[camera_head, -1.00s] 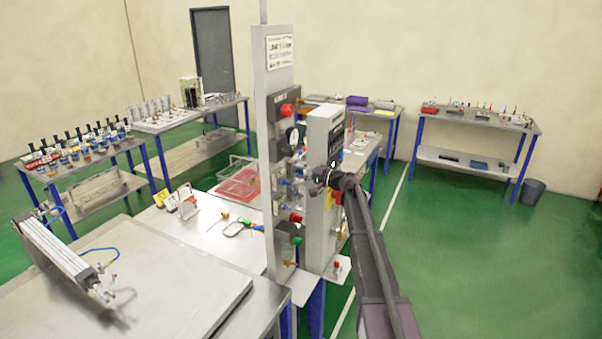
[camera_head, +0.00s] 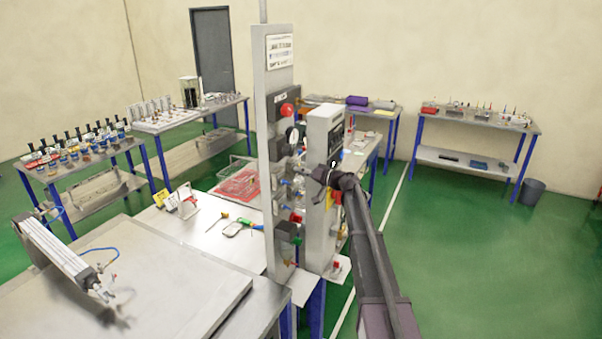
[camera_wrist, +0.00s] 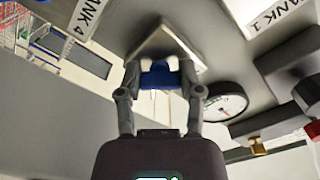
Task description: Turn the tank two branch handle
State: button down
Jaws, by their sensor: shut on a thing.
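In the wrist view, my gripper (camera_wrist: 160,70) is shut on a small blue handle (camera_wrist: 157,80), with one finger on each side of it. The handle sits in front of a pale angular plate fixed to the grey panel. A white label reading "TANK 4" (camera_wrist: 86,18) is at the upper left, and one reading "TANK 1" (camera_wrist: 262,15) is at the upper right. No tank two label can be read. In the head view my arm reaches the upright panel (camera_head: 270,160) from the right, and the gripper's fingers and the held handle cannot be made out.
A round pressure gauge (camera_wrist: 225,102) and a brass fitting (camera_wrist: 257,146) are right of my gripper in the wrist view. A grey control box (camera_head: 325,150) stands close beside my arm. A steel workbench (camera_head: 150,275) is on the left. Green floor right of my arm is clear.

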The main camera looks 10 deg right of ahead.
jog(key=shift+c, duration=1.2)
grip_release()
jog(key=shift+s+d, duration=0.1)
jog(key=shift+d, duration=0.05)
jog(key=v, duration=1.1)
jog(key=shift+s+d, duration=0.2)
jog(key=shift+d, duration=0.1)
